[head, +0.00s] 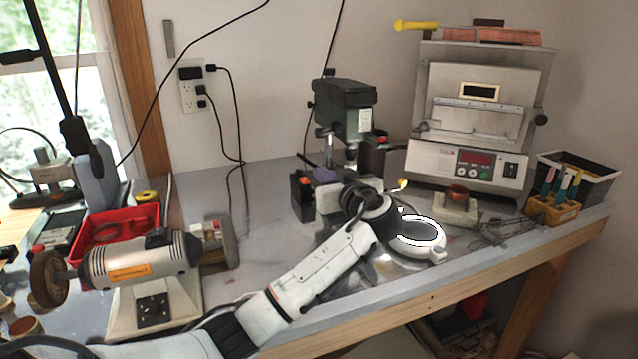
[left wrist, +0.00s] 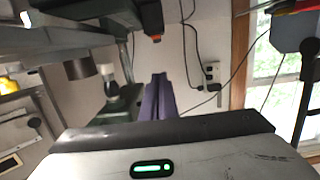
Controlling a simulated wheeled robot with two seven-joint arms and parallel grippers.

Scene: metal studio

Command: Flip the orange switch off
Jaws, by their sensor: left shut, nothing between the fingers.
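The left wrist view, which looks upside down, also shows the orange part (left wrist: 156,38). I cannot tell whether it is on or off. My left gripper (head: 318,170) is shut and empty, just right of the switch in the head view. Its purple fingers are pressed together in the left wrist view (left wrist: 158,82). They look apart from the switch, though contact is hard to judge. My right gripper is not in view.
The green drill press (head: 345,108) stands close behind my gripper. A bench grinder (head: 145,262) and a red tray (head: 115,228) are on the left. A furnace (head: 470,170) with a red display stands at the right. Cables hang from the wall outlet (head: 192,88).

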